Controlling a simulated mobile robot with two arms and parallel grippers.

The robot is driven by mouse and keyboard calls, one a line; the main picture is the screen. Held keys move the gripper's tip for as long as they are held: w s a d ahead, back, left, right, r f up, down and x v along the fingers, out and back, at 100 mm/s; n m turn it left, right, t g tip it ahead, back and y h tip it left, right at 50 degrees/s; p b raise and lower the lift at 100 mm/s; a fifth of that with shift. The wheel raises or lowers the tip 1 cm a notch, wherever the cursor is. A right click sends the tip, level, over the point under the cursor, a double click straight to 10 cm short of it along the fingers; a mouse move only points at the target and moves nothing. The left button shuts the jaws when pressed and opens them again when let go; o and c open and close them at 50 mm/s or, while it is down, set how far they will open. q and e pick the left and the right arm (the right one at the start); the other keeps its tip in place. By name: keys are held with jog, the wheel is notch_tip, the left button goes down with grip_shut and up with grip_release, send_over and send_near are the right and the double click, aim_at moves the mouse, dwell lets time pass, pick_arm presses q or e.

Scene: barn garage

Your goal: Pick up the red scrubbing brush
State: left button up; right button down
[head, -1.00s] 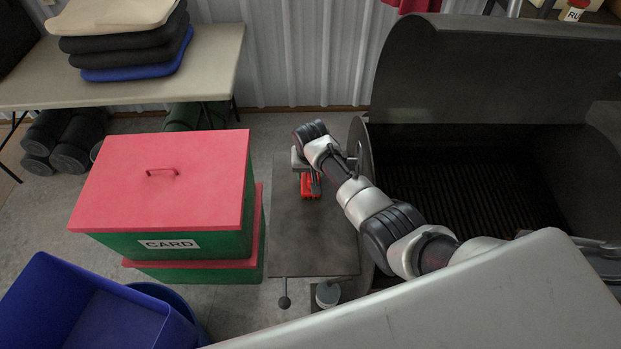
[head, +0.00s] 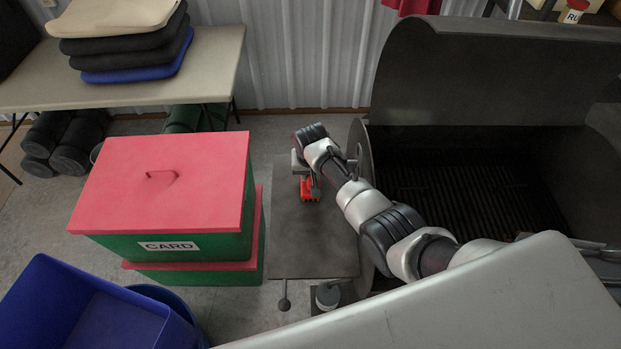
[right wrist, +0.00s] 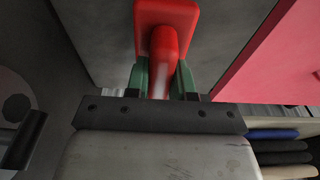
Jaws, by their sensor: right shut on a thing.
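The red scrubbing brush (head: 309,190) is at the grey side shelf of the grill (head: 312,240), near its far end. My right gripper (head: 311,184) is over it, pointing down, and partly hides it. In the right wrist view the brush's red handle (right wrist: 163,55) lies between the two green fingers (right wrist: 160,78), which are closed on it. I cannot tell whether the brush touches the shelf or is slightly above it. My left gripper is in neither view.
The open grill (head: 470,190) stands right of the shelf, its lid raised. Green boxes with red lids (head: 165,180) stand close on the left, the upper labelled CARD. A blue bin (head: 90,310) is at the lower left. The near part of the shelf is clear.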

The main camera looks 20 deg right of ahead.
notch_tip(320, 180, up, 10)
jog(key=shift+r+b, duration=0.25)
jog(key=shift+b, duration=0.05)
dwell(0.3)
